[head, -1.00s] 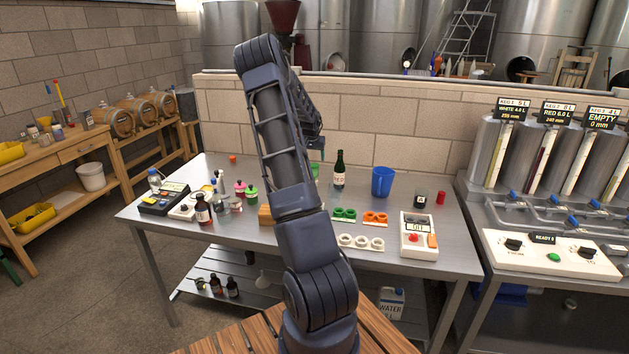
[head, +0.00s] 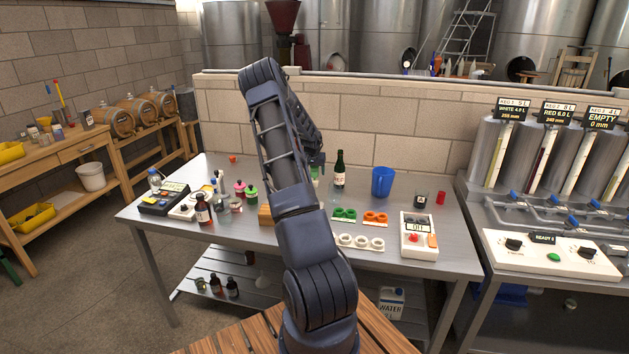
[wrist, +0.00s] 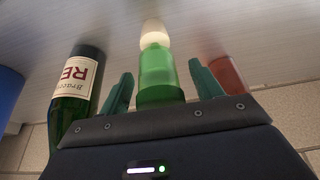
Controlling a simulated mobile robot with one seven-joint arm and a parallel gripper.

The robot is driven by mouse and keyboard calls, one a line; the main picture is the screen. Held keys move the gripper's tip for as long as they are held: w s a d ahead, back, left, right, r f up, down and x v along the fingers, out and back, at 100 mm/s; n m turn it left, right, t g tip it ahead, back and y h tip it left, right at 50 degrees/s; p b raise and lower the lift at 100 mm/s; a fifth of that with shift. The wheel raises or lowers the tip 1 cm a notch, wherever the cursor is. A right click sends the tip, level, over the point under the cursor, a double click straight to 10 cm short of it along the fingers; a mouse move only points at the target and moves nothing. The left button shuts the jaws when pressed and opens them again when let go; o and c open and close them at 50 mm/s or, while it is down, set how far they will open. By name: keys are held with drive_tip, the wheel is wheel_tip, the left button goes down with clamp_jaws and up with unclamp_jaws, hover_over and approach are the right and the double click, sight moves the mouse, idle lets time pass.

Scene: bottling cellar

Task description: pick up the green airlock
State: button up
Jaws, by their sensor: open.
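The green airlock (wrist: 157,68) is a translucent green cylinder with a pale, whitish end at the table. It stands in the middle of the wrist view, between the two dark green fingers of my gripper (wrist: 161,74). The fingers are apart, with a visible gap on each side, so my gripper is open. In the head view the airlock (head: 315,173) is a small green patch just right of my arm, mostly hidden by my arm and gripper.
A dark green wine bottle (wrist: 75,95) stands close beside the left finger; it also shows in the head view (head: 339,172). A red object (wrist: 229,75) lies beyond the right finger. A blue jug (head: 382,182) and green holder (head: 344,215) are on the steel table (head: 290,250).

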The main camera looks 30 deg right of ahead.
drive_tip(key=c, duration=1.1)
drive_tip(key=shift+o, duration=0.2)
drive_tip(key=shift+r, duration=0.1)
